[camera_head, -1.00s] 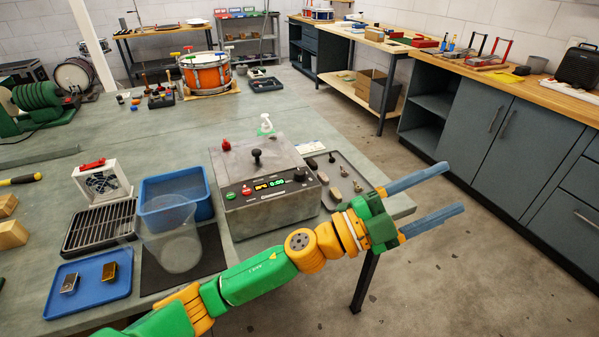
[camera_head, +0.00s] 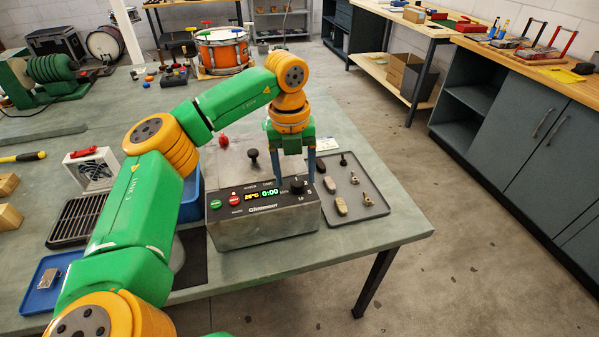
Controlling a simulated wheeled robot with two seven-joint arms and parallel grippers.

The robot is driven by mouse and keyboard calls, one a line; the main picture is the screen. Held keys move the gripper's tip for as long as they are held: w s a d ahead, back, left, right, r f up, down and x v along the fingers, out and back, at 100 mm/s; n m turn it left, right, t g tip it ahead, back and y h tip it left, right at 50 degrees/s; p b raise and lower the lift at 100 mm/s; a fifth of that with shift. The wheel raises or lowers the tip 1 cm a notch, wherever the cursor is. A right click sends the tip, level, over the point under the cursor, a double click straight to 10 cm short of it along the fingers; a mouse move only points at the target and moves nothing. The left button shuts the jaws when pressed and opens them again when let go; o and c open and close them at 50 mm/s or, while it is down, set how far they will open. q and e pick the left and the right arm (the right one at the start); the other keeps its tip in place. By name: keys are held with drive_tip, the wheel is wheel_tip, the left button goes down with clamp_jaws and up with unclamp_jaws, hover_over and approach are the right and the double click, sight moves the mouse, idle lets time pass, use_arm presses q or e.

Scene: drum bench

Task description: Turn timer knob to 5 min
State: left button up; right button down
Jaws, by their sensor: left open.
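The timer unit is a grey metal box (camera_head: 262,228) near the table's front edge, with a dark sloped control panel. Its display (camera_head: 262,193) reads 0:00 beside a temperature. The black timer knob (camera_head: 298,185) is at the panel's right end; its pointer setting is too small to read. My left gripper (camera_head: 296,182) points down over the knob, open, with one blue finger on either side of it. I cannot tell whether the fingers touch the knob. My right gripper is not in view.
Green (camera_head: 215,204) and red (camera_head: 234,199) buttons are left of the display. A grey tray (camera_head: 366,208) with small parts lies to the right. My left arm hides much of the blue bin.

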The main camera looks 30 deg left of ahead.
use_arm(q)
drive_tip(key=shift+s+f, duration=0.25)
drive_tip(key=shift+f, duration=0.2)
drive_tip(key=shift+w+a+f, duration=0.15)
drive_tip(key=shift+w+f, duration=0.4)
drive_tip(key=shift+w, duration=0.05)
drive_tip(key=shift+w+f, duration=0.1)
drive_tip(key=shift+w, duration=0.15)
drive_tip(key=shift+s, duration=0.2)
clamp_jaws()
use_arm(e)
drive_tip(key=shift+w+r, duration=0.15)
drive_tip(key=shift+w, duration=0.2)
